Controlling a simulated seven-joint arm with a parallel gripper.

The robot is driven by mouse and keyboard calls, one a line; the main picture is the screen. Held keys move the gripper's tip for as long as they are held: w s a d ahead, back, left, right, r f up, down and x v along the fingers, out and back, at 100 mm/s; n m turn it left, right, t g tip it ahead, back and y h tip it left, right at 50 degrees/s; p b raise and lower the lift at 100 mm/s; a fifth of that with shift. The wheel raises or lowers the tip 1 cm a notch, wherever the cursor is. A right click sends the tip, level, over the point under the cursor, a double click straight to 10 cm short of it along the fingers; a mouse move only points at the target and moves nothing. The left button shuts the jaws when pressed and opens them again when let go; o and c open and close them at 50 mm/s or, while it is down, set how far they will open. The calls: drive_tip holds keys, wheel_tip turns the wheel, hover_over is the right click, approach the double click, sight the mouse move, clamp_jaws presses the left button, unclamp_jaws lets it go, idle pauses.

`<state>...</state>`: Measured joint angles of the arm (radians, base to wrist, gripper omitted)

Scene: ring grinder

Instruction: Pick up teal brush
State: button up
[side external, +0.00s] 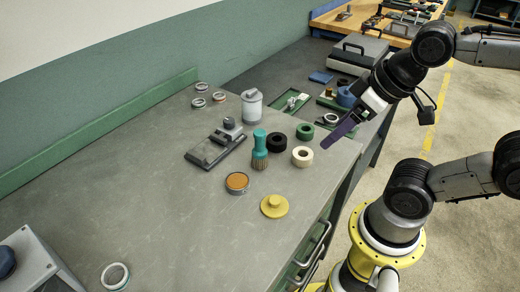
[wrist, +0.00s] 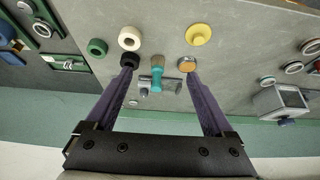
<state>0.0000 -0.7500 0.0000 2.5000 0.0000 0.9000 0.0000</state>
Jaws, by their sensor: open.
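The teal brush (side external: 260,148) stands upright on the grey table in the side external view, with a teal handle on top and brown bristles below. In the wrist view the brush (wrist: 157,77) lies between and beyond my two purple fingers. My gripper (side external: 326,144) is above the table's right edge, to the right of the brush and apart from it. In the wrist view my gripper (wrist: 160,72) has its fingers wide apart, with nothing held between them.
Close around the brush are a black ring (side external: 277,142), a cream ring (side external: 302,156), an orange-topped tin (side external: 237,182), a yellow lidded disc (side external: 274,206) and a grey grinder-like block (side external: 215,148). A green ring (side external: 304,131) and white canister (side external: 252,106) stand farther back.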

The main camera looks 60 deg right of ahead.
drive_tip(key=w+r+n+g, duration=0.1)
drive_tip(key=w+r+n, duration=0.4)
drive_tip(key=n, duration=0.8)
drive_tip(key=n+g, duration=0.4)
drive_tip(key=n, duration=0.3)
hover_over(260, 132)
wheel_tip(260, 132, down, 6)
drive_tip(key=shift+s+d+f, duration=0.1)
drive_tip(key=shift+g, duration=0.3)
wheel_tip(260, 132, down, 10)
drive_tip(key=shift+r, duration=0.15)
drive_tip(key=shift+f, duration=2.9)
